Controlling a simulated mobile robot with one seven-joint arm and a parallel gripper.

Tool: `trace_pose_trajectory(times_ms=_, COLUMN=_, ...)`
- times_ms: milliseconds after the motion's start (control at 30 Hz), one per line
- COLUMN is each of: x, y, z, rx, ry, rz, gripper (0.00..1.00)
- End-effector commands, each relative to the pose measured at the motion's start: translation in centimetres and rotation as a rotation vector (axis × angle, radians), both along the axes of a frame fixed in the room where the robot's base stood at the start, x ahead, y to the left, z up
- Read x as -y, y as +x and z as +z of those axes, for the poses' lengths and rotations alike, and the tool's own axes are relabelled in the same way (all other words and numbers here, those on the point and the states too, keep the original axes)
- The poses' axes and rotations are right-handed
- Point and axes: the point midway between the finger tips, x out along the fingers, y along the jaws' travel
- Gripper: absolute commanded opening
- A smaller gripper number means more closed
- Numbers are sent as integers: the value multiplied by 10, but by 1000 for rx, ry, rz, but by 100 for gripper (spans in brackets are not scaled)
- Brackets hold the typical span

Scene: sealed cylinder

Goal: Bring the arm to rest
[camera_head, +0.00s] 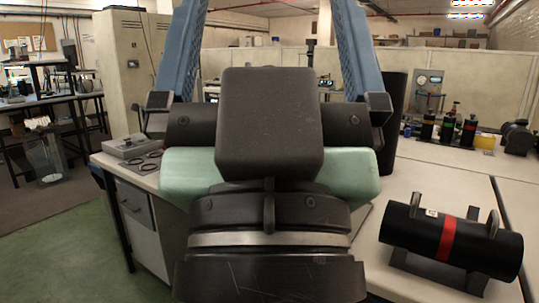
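My own arm fills the middle of the head view, with a dark block in front, a pale green housing behind it and blue links rising to the top edge. My gripper is not in view. A black cylinder with a red band (447,239) lies on its side on a dark cradle on the table (405,186) at the right. It has two upright handles or brackets. My arm is to its left and appears apart from it.
A grey box (130,146) and dark rings (148,163) lie on the left bench end. Behind my arm stands a tall dark upright (393,122). Small bottles (447,130) and a yellow item (485,141) line the back right. The green floor at lower left is clear.

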Motion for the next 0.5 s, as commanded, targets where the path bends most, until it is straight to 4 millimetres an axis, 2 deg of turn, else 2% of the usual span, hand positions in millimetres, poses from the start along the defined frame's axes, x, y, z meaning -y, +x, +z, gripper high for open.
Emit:
trace_pose_trajectory(times_ms=33, x=0, y=0, z=33, rx=-1, ry=0, rz=0, gripper=100)
trace_pose_trajectory(times_ms=500, x=0, y=1, z=176, rx=-2, ry=-1, rz=0, gripper=100)
